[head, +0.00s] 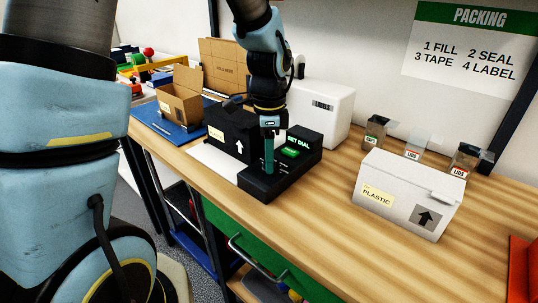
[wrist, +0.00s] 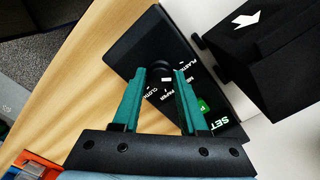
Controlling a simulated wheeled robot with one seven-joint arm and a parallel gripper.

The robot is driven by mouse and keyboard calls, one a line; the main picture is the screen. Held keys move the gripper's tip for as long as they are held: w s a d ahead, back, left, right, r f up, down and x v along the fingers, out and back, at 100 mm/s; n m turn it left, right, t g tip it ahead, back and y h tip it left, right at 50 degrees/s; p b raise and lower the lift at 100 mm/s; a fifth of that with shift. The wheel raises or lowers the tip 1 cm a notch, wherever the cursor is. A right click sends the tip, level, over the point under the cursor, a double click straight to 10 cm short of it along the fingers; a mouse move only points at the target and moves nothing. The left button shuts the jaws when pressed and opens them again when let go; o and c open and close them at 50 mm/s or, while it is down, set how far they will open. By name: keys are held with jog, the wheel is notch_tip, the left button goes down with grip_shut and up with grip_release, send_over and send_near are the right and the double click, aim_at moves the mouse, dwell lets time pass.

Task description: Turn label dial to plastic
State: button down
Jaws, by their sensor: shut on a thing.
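The label dial station (head: 262,185) is a low black box on the wooden bench, with a raised back carrying "SET DIAL" lettering and a green panel. In the wrist view its black face (wrist: 150,40) shows white words around a round dark dial knob (wrist: 161,68), including plastic, paper and cloth. My gripper (head: 269,171) points down onto the station's face. In the wrist view its teal fingers (wrist: 159,74) stand on either side of the knob, shut on it. A small white mark shows by the knob; which word it points to I cannot tell.
A black box with a white arrow (head: 232,133) stands close beside the station. A white carton labelled PLASTIC (head: 405,196) stands to the right, with small label bins (head: 412,147) behind it. A white machine (head: 323,112) and open cardboard box (head: 181,103) stand farther back. Bench front is clear.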

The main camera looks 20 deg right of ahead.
jog(key=shift+n, duration=2.3)
jog(key=shift+c, duration=2.2)
grip_release()
jog(key=shift+r, duration=0.1)
notch_tip(320, 180, up, 11)
jog(key=shift+b, duration=0.4)
jog(key=shift+a+f, duration=0.1)
jog(key=shift+f, duration=0.1)
